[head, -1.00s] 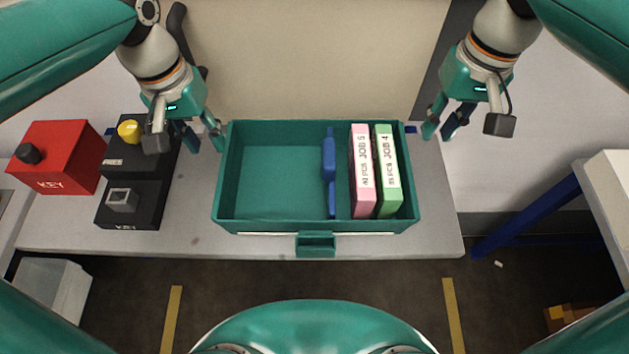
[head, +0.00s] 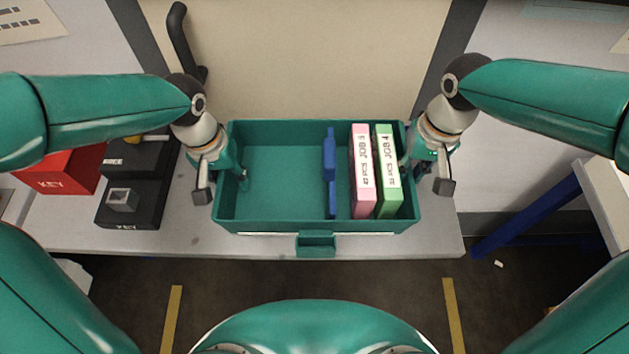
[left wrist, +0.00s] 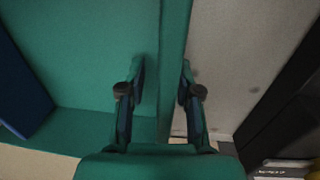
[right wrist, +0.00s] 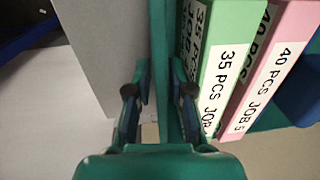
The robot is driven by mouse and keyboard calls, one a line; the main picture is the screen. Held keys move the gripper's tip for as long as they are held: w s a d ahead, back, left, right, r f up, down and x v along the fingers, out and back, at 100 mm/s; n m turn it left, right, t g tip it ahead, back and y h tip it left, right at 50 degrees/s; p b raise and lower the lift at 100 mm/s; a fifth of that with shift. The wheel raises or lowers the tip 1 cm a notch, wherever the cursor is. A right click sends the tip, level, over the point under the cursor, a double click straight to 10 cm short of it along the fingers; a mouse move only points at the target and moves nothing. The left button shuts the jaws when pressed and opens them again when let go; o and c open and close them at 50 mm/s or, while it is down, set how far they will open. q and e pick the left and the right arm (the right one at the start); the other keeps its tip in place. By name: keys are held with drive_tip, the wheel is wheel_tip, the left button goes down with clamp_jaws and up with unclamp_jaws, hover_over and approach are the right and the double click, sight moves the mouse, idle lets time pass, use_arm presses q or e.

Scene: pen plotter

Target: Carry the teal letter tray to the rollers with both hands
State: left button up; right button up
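The teal letter tray (head: 274,225) stands on the grey table in the head view, in the middle. It holds a pink box (head: 361,172), a green box (head: 386,172) and a blue divider (head: 329,172). My left gripper (head: 230,178) is at the tray's left wall; in the left wrist view its fingers (left wrist: 162,85) straddle that wall, with a small gap on the inner side. My right gripper (head: 407,162) is at the right wall; in the right wrist view its fingers (right wrist: 160,88) close on that wall, beside the green box.
A black box with a grey block (head: 122,200) and a red box (head: 62,175) marked KEY stand left of the tray. A dark curved handle (head: 182,40) is behind. A blue-legged table (head: 540,210) stands at the right. Table surface is bare right of the tray.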

use_arm(q)
drive_tip(key=c, duration=0.5)
use_arm(e)
clamp_jaws()
use_arm(q)
clamp_jaws()
use_arm(e)
drive_tip(key=shift+a, duration=0.1)
use_arm(q)
drive_tip(key=shift+d+r, duration=0.15)
drive_tip(key=shift+r, duration=0.05)
use_arm(e)
drive_tip(key=shift+r, duration=0.2)
